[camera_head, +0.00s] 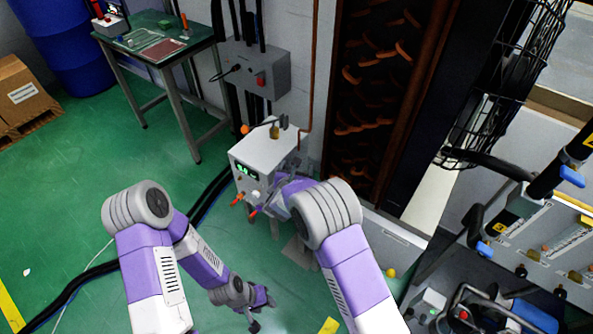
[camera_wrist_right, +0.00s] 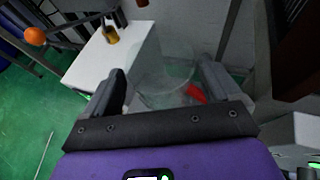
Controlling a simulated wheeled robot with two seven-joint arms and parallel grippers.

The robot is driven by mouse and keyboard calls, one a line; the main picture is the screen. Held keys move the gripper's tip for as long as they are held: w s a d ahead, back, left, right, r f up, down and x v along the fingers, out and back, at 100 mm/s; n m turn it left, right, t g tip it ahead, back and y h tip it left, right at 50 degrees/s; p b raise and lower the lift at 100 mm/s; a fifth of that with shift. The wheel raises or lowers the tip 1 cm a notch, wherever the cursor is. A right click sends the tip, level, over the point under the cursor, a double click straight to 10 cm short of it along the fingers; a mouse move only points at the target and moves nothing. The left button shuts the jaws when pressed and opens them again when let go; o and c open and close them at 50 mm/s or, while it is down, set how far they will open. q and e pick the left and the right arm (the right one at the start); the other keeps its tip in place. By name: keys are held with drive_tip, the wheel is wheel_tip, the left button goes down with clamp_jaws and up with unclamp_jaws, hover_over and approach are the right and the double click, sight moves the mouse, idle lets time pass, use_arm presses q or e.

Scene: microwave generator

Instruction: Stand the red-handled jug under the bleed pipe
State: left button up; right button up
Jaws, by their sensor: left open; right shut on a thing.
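The clear jug (camera_wrist_right: 160,68) with a red handle (camera_wrist_right: 196,93) sits between the two fingers of my right gripper (camera_wrist_right: 163,88) in the right wrist view. The gripper is shut on the jug. In the head view my right gripper (camera_head: 291,176) is beside the right side of a white box unit, and the jug is hard to make out there. A thin copper pipe (camera_head: 313,75) runs down the wall behind the box; I cannot tell whether this is the bleed pipe. My left gripper (camera_head: 262,311) is open and empty, low over the floor.
The white box (camera_head: 262,150) carries a brass fitting (camera_wrist_right: 111,35) and orange-tipped levers. A grey wall box (camera_head: 258,70) hangs above. A workbench (camera_head: 157,50) stands back left. A dark rack with orange coils (camera_head: 378,75) stands right.

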drive_tip(key=o, duration=1)
drive_tip(key=shift+f, duration=0.1)
drive_tip(key=shift+o, duration=0.8)
